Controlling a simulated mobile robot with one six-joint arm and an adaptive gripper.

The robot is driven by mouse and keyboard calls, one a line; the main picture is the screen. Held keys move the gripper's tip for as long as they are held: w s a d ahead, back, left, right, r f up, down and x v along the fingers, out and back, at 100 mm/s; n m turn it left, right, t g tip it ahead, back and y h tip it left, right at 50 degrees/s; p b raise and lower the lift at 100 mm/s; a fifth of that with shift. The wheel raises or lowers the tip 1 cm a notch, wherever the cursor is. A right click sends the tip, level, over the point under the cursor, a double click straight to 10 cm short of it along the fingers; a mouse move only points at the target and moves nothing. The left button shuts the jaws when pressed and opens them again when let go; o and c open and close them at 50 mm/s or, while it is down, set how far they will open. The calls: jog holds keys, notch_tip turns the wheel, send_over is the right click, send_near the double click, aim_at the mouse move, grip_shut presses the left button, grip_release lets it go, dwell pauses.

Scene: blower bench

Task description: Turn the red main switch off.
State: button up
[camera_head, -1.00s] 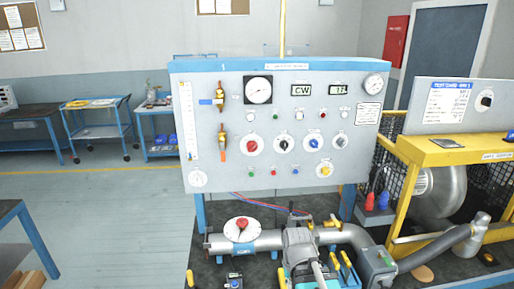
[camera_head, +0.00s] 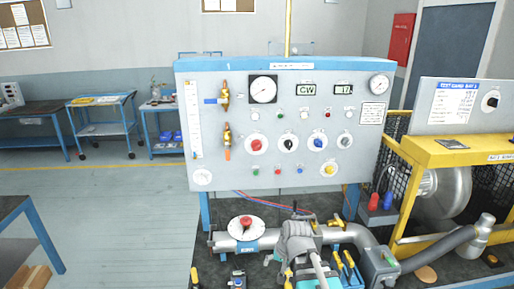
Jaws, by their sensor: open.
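The upright grey panel (camera_head: 222,178) has a row of rotary knobs on round plates. The red knob (camera_head: 256,145) is leftmost, beside a black, a blue and a grey one. A second red knob (camera_head: 246,222) sits on a white disc on the pipe below the panel. I cannot tell which way either red knob points. My gripper (camera_head: 300,212) shows small and dark at the end of my grey arm, low in front of the panel. It is open, appears empty and is apart from the red panel knob. Its fingers are hard to make out against the dark bench.
Pipes, a brass valve (camera_head: 335,223) and yellow-handled tools (camera_head: 349,259) crowd the dark bench. A yellow frame (camera_head: 450,152) and a blower housing (camera_head: 452,192) stand at right. Blue carts (camera_head: 105,128) are at back left. The floor (camera_head: 110,205) at left is open.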

jog(key=shift+o, duration=0.2)
jog(key=w+a+r+m+t+y+p, duration=0.1)
jog(key=w+a+r+m+t+y, duration=0.2)
jog(key=w, duration=0.5)
notch_tip(320, 180, up, 3)
jog(key=a+m, duration=0.1)
jog(key=a, duration=0.1)
jog(key=shift+a+f+m+t, duration=0.15)
jog(key=shift+a+m+t, duration=0.15)
jog(key=shift+a+t, duration=0.1)
jog(key=w+a+r+m+t+y+p, duration=0.25)
jog(key=w+r+m+t, duration=0.25)
jog(key=w+r+m, duration=0.35)
jog(key=m+t+h+p, duration=0.2)
jog(key=m+t+h, duration=0.55)
jog(key=m, duration=1.35)
send_near(257, 148)
jog(key=shift+s+a+r+n+g, duration=0.15)
jog(key=shift+s+g, duration=0.1)
jog(key=shift+s, duration=0.6)
jog(key=shift+s+d+r+n+g, duration=0.1)
jog(key=shift+s+r+g, duration=0.1)
jog(key=shift+s, duration=0.6)
jog(key=shift+w, duration=0.15)
jog(key=w, duration=1.3)
jog(key=shift+w, duration=0.25)
